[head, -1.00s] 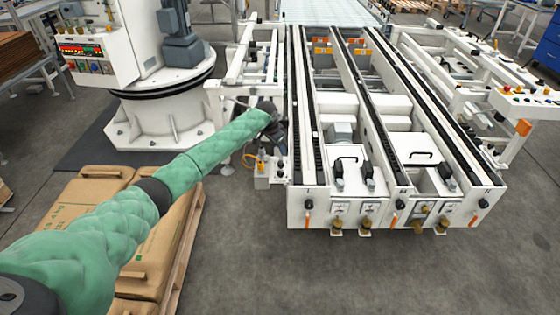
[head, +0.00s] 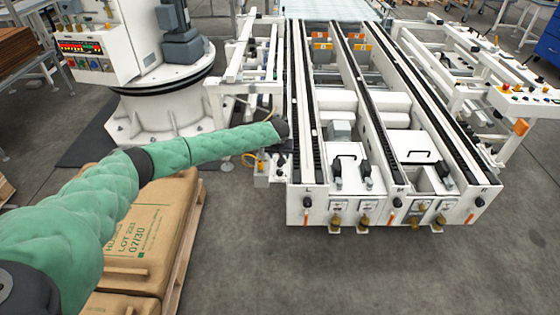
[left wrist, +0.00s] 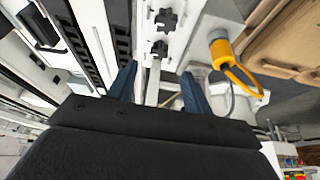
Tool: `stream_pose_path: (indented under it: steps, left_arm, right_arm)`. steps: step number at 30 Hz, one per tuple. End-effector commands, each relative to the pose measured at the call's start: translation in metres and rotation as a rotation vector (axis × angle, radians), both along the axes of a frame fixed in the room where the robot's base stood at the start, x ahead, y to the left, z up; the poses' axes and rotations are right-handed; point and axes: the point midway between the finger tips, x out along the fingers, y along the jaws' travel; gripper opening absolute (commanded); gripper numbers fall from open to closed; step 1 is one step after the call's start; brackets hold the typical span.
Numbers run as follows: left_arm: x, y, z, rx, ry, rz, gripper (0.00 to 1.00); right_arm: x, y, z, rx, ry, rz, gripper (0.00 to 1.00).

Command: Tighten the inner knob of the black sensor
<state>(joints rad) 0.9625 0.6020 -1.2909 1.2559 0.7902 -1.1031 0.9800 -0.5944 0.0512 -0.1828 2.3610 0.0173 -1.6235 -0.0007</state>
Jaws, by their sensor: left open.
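My left gripper (left wrist: 158,90) is open in the left wrist view, its two dark blue fingers apart on either side of a narrow pale bar. Two black knobs show just beyond the fingertips on a white bracket: a nearer knob (left wrist: 160,48) and a farther knob (left wrist: 165,20). Neither is held. I cannot tell which of them is the inner one. The black sensor's body cannot be made out. In the head view my left arm reaches to the conveyor's near left corner, and its fingers and the knobs are hidden there. My right gripper is not in view.
The white conveyor frame (head: 296,205) is beside the arm's end. A stack of brown sacks (head: 165,225) lies below the arm. Open floor lies in front.

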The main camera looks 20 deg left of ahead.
Motion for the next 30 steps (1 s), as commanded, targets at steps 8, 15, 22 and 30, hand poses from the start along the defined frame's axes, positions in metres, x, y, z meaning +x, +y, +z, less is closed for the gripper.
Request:
stream_pose_path:
  steps: [8, 15, 22, 30]
  left_arm:
    - [0.014, 0.002, -0.033, 0.001, 0.001, -0.001, 0.5]
    - [0.025, 0.004, -0.058, 0.0, 0.0, -0.002, 0.5]
    - [0.028, 0.007, -0.067, 0.001, -0.001, -0.002, 0.5]
    - [0.028, 0.006, -0.067, 0.0, 0.0, -0.002, 0.4]
  right_arm:
    - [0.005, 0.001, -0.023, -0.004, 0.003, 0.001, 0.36]
    - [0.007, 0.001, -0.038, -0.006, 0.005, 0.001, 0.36]
    - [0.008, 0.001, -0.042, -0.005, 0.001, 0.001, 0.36]
    - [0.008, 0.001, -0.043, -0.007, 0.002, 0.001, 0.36]
